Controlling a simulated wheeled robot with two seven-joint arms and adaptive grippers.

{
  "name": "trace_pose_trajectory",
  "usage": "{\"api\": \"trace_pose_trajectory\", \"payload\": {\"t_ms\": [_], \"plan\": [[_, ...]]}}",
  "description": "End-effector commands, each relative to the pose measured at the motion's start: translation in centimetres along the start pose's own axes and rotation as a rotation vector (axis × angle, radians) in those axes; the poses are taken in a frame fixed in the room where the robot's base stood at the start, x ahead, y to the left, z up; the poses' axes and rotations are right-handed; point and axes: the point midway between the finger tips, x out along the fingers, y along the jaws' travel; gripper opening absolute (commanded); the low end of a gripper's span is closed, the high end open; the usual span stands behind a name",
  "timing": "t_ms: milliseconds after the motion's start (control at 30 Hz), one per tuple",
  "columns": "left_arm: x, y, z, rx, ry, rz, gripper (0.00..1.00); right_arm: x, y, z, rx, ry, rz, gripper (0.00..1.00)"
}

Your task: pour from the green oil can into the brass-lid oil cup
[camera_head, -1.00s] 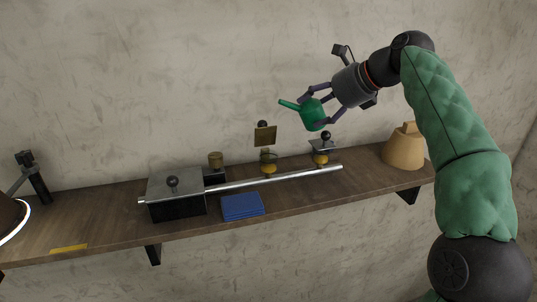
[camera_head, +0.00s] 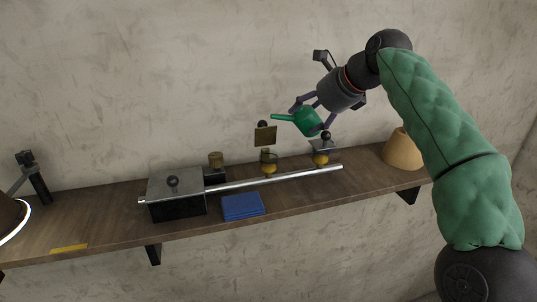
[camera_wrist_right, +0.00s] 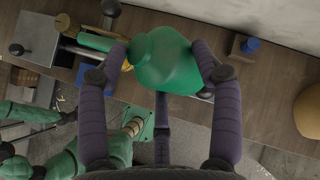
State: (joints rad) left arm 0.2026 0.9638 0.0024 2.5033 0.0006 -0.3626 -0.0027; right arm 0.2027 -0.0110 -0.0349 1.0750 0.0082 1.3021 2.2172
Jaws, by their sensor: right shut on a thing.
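My right gripper (camera_head: 312,113) is shut on the green oil can (camera_head: 308,122) and holds it in the air above the shelf. The can's spout points left and is nearly level, its tip above the raised square brass lid (camera_head: 265,136). The brass-lid oil cup (camera_head: 268,168) stands below that lid, behind the steel rod; its lid looks open. In the right wrist view the can (camera_wrist_right: 165,62) sits between the two fingers, spout to the left. It hides part of the shelf, and I cannot make out the cup's mouth there. My left gripper is not in view.
A second oil cup (camera_head: 320,160) with a steel lid (camera_head: 322,147) stands to the right, below the can. A steel rod (camera_head: 290,178) runs along the shelf from a metal block (camera_head: 178,205). A blue stack (camera_head: 243,207) lies in front. A tan cone (camera_head: 402,152) stands at right.

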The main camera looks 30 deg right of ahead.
Motion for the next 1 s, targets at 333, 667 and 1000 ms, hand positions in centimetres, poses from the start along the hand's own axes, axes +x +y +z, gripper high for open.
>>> {"api": "trace_pose_trajectory", "payload": {"t_ms": [333,667,1000], "plan": [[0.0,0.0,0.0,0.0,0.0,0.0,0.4,-0.01,0.07,0.09,-0.014,0.011,-0.01,0.09],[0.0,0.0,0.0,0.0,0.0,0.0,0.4,0.03,0.14,0.14,-0.027,0.023,-0.018,0.09],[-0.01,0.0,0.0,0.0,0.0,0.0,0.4,0.05,0.18,0.16,-0.04,0.036,-0.028,0.09]]}}
